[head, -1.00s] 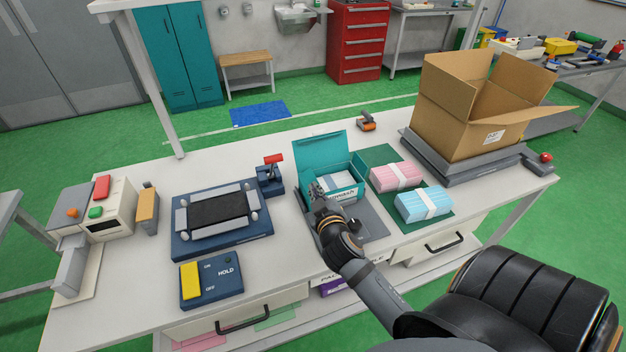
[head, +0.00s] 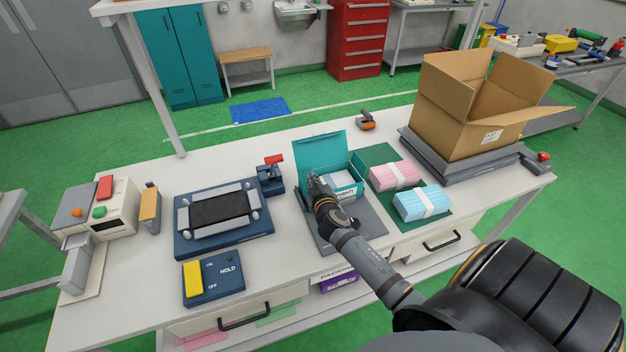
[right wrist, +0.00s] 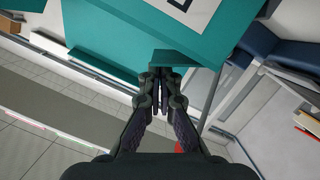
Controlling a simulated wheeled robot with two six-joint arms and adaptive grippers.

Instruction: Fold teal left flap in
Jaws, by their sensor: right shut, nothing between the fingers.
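The teal box (head: 322,151) stands on a grey mat (head: 368,224) with its lid raised at the back and a pale stack (head: 338,181) inside. My right gripper (head: 312,179) is shut and empty at the box's left side, covering most of that side in the head view. In the right wrist view, a small teal flap (right wrist: 190,58) juts out just beyond the shut fingertips (right wrist: 161,78), under the large teal panel (right wrist: 130,28). I cannot tell whether the fingers touch the flap. My left gripper is not in view.
Pink (head: 395,175) and blue (head: 422,203) banded mask stacks lie on a green mat right of the box. A dark blue fixture (head: 222,247) stands to the left. An open cardboard carton (head: 462,115) stands at the back right. Clear table lies behind the box.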

